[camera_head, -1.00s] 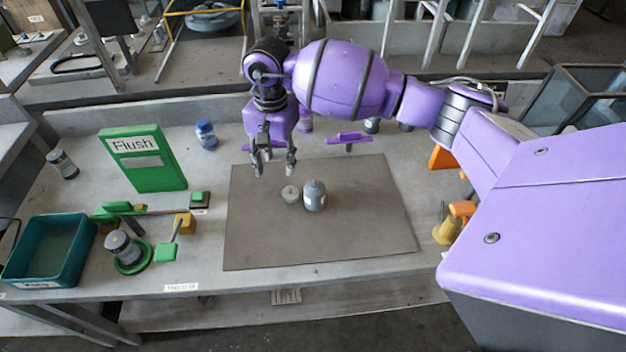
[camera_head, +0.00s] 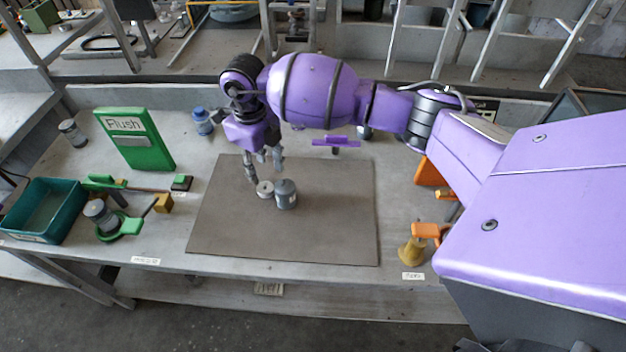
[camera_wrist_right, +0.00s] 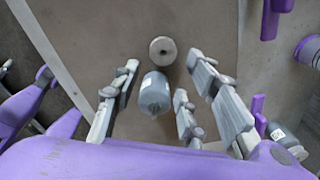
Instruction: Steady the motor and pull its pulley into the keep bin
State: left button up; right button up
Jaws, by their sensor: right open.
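The motor (camera_head: 286,196) is a dark grey cylinder with a pale label, upright on the brown mat (camera_head: 320,235). A pale round pulley-like disc (camera_head: 265,189) is at its left; I cannot tell if they touch. My right gripper (camera_head: 264,170) is open and empty, pointing down just behind and above them. In the right wrist view the motor (camera_wrist_right: 154,93) shows between the spread fingers, and the disc (camera_wrist_right: 162,49) is beyond it. A teal bin (camera_head: 72,215) stands at the far left; its label is too small to read. My left gripper is not in view.
A green "Flush" box (camera_head: 136,140), a blue-capped bottle (camera_head: 203,122) and a jar (camera_head: 101,215) in a green ring stand left of the mat. The mat's front half is clear.

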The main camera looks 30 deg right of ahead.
aim_at(263, 189)
jog(key=shift+w+a+f+m, duration=0.3)
jog(key=shift+a+f, duration=0.1)
jog(key=shift+a, duration=0.2)
jog(key=shift+s+d+f, duration=0.1)
jog(key=shift+d+f, duration=0.1)
jog(key=shift+f, duration=1)
notch_tip(263, 189, down, 4)
jog(key=shift+r, duration=0.2)
jog(key=shift+f, duration=0.45)
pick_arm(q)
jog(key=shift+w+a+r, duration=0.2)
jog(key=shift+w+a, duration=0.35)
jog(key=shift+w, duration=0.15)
pick_arm(e)
grip_shut()
jog(key=shift+r, duration=0.15)
jog(key=shift+r, duration=0.3)
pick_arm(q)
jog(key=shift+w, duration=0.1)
pick_arm(e)
notch_tip(263, 189, up, 9)
jog(key=shift+r, duration=0.2)
